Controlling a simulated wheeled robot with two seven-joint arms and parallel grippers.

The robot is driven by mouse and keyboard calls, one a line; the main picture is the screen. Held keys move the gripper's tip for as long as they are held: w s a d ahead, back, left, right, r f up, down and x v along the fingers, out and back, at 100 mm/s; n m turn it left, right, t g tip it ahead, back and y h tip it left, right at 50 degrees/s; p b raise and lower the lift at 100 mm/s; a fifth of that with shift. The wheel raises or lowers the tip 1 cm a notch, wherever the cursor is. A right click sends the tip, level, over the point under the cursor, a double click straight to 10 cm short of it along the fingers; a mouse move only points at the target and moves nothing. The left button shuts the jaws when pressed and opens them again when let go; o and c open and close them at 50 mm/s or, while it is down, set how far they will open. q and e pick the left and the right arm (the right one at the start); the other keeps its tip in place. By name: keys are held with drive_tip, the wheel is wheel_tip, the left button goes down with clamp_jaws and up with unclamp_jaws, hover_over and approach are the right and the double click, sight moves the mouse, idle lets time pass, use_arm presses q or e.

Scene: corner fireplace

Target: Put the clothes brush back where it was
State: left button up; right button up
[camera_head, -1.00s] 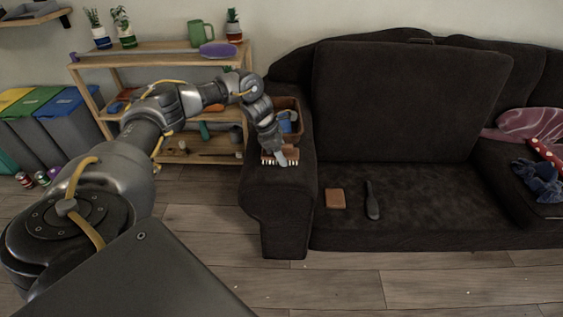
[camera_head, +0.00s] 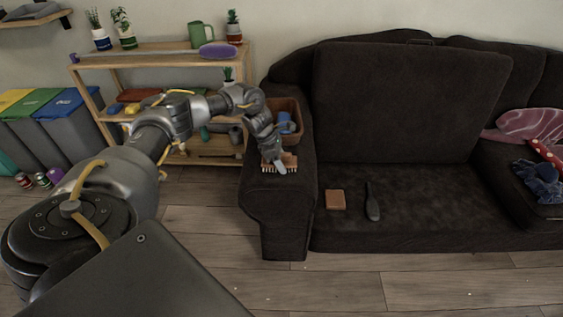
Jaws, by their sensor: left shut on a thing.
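My left gripper (camera_head: 276,163) is over the front part of the sofa's left armrest (camera_head: 266,206). It is shut on a brown brush with pale bristles, the clothes brush (camera_head: 291,160). The bristles face down and forward. The brush is at or just above the armrest top; I cannot tell if it touches. The fingers hide its middle. My right gripper is not in view.
A brown basket (camera_head: 297,111) with blue items stands on the armrest just behind my gripper. A brown block-like item (camera_head: 335,199) and a dark long-handled item (camera_head: 372,204) lie on the seat. A wooden shelf (camera_head: 160,54) stands at the left, behind my arm.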

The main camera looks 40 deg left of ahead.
use_arm(q)
drive_tip(key=o, duration=1.1)
drive_tip(key=shift+f, duration=0.1)
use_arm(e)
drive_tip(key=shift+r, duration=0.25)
use_arm(q)
drive_tip(key=shift+r, duration=0.2)
drive_tip(key=p+v, duration=0.1)
drive_tip(key=v, duration=0.9)
drive_tip(key=shift+a+r, duration=0.15)
drive_tip(key=shift+r, duration=0.15)
drive_tip(key=shift+s+a+r, duration=0.15)
drive_tip(key=shift+s+r, duration=0.05)
drive_tip(key=shift+r, duration=0.45)
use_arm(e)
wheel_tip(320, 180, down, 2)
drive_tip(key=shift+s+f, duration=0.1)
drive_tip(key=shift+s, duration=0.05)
